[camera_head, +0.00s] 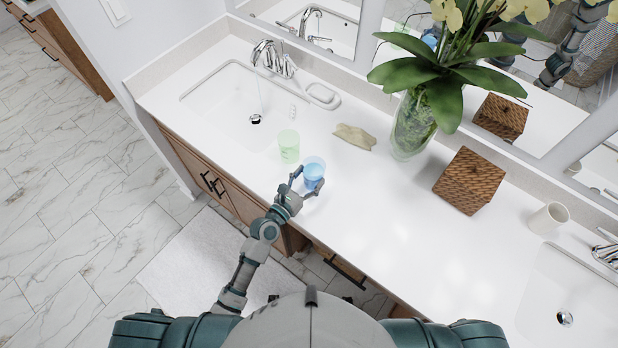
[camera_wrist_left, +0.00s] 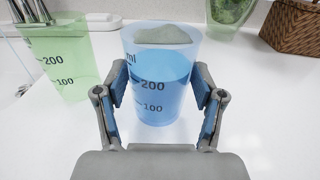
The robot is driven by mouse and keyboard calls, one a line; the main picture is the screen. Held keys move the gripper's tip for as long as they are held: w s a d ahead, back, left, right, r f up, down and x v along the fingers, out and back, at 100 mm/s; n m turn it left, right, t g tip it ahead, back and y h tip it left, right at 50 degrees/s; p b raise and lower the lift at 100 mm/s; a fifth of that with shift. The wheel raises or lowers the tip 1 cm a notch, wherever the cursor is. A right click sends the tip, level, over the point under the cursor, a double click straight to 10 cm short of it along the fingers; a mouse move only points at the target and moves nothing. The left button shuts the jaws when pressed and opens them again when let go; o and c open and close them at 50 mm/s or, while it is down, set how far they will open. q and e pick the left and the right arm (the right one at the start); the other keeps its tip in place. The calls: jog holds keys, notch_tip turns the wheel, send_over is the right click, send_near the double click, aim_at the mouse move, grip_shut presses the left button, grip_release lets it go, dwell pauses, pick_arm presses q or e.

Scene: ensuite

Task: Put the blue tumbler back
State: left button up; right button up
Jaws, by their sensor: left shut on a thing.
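The blue tumbler (camera_head: 314,170) is on the white counter near its front edge, in the head view. It is see-through, with measuring marks, and also shows upright in the left wrist view (camera_wrist_left: 160,85). My left gripper (camera_head: 300,182) is shut on it, with one finger on each side in the left wrist view (camera_wrist_left: 158,108). I cannot tell whether its base touches the counter. A green tumbler (camera_head: 288,146) stands to its left, apart from it, and shows in the left wrist view (camera_wrist_left: 60,60). My right gripper is not in view.
A sink (camera_head: 225,100) with a faucet (camera_head: 270,58) is at the left. A folded beige cloth (camera_head: 355,137), a glass vase (camera_head: 411,128) with plants and a woven box (camera_head: 470,181) stand behind and right. A white cup (camera_head: 548,218) is farther right. The front middle counter (camera_head: 400,240) is clear.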

pick_arm(q)
jog(key=o, duration=1.1)
jog(key=shift+o, duration=0.2)
jog(key=v, duration=1.2)
jog(key=shift+b, duration=0.45)
jog(key=shift+s+r, duration=0.1)
jog(key=shift+r, duration=0.05)
